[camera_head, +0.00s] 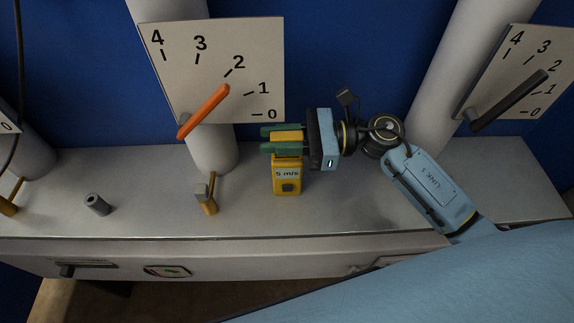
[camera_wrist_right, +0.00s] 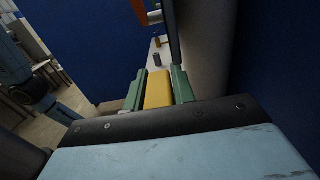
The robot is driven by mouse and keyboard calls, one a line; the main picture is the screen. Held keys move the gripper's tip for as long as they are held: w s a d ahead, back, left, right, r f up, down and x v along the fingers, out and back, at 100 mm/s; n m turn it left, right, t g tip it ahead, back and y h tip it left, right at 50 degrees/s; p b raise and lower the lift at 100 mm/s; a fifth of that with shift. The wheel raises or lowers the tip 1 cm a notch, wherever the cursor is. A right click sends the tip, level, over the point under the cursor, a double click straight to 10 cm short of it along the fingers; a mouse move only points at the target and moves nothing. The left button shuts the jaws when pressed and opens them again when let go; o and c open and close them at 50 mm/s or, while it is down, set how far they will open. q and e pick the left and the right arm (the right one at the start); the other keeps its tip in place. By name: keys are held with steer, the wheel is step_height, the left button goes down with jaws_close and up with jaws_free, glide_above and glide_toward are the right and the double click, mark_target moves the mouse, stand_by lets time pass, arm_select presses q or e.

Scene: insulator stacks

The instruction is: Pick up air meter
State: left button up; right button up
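The air meter (camera_head: 287,178) is a yellow device with a "5 m/s" display, upright at the grey counter; I cannot tell whether its base touches the counter. My right gripper (camera_head: 287,138) reaches in from the right, with its green fingers on both sides of the meter's upper part. In the right wrist view, the meter's yellow top (camera_wrist_right: 159,90) fills the space between the two fingers, which look shut on it. The fingers and gripper body hide part of the meter. My left gripper is not in view.
A dial board with an orange pointer (camera_head: 203,111) stands behind the meter, on a white pipe. A second board with a dark pointer (camera_head: 508,101) is at the right. A small yellow handle (camera_head: 207,194) and a grey cylinder (camera_head: 97,204) are to the left on the grey counter (camera_head: 150,219).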

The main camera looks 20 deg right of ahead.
jaws_close()
